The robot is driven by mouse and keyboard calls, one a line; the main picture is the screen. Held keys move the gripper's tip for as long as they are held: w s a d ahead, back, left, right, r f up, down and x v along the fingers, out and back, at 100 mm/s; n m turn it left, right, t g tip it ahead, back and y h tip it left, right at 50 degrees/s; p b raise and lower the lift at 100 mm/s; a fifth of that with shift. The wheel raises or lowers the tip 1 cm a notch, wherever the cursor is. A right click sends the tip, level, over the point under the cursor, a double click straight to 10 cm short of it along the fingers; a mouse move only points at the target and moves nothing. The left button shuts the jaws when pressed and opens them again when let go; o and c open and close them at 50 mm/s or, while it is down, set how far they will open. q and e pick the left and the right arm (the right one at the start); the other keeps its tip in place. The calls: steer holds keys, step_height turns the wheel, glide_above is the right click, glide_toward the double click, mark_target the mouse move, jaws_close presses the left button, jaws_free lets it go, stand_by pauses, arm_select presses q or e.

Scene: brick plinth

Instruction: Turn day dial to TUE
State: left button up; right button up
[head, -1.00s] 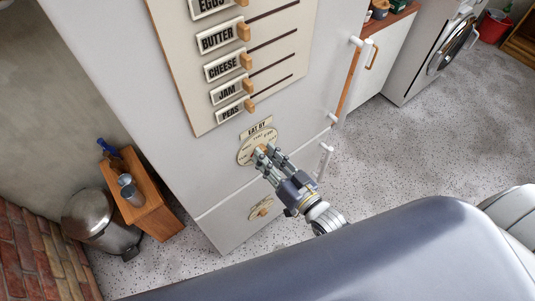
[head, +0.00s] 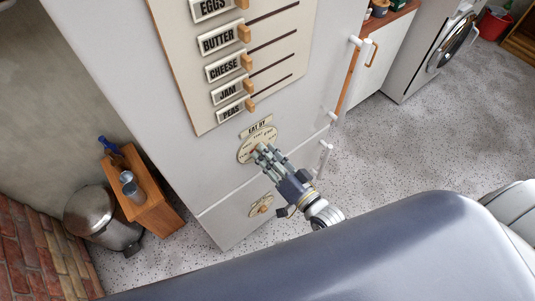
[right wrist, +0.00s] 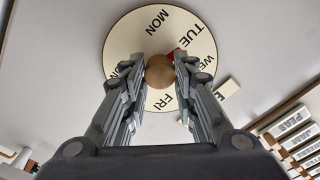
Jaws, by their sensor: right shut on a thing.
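The day dial (head: 246,156) is a round cream disc under an "EAT BY" label (head: 257,128) on the fridge front. In the right wrist view the dial (right wrist: 125,42) shows MON at the top left, TUE at the upper right, part of WED at the right and FRI below. My right gripper (head: 262,151) is shut on the round wooden knob (right wrist: 159,74) at the dial's centre, one finger on each side. A bit of red pointer (right wrist: 173,54) shows beside the knob towards TUE and WED, partly hidden by a finger. My left gripper is not in view.
Wooden sliders for EGGS, BUTTER, CHEESE (head: 224,68), JAM and PEAS sit on a panel above the dial. A second, smaller dial (head: 261,206) is below. White handles (head: 324,157) stand out at the fridge's right edge. A metal bin (head: 100,216) stands left.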

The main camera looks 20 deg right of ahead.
steer(key=o, duration=1.1)
steer(key=v, duration=1.2)
steer(key=s+d+f+n+g+h, duration=0.1)
steer(key=s+d+f+g, duration=0.1)
steer(key=f, duration=0.7)
steer(key=s+d+f+n+g+h, duration=0.2)
steer(key=f+g, duration=0.1)
steer(key=f, duration=0.6)
steer(key=s+d+f+n+g+h, duration=0.1)
steer(key=s+f+g, duration=0.1)
steer(key=f, duration=0.7)
steer(key=s+f+n+g, duration=0.1)
steer(key=s+f+g, duration=0.2)
steer(key=s+f, duration=0.2)
steer(key=s+f+n+g+h, duration=0.1)
steer(key=s+f+g, duration=0.2)
steer(key=s+f, duration=0.2)
steer(key=s+d+f+n+g+h, duration=0.1)
steer(key=s+f+g, duration=0.2)
steer(key=s+f, duration=0.3)
steer(key=shift+s+f, duration=0.1)
steer(key=shift+s, duration=1.7)
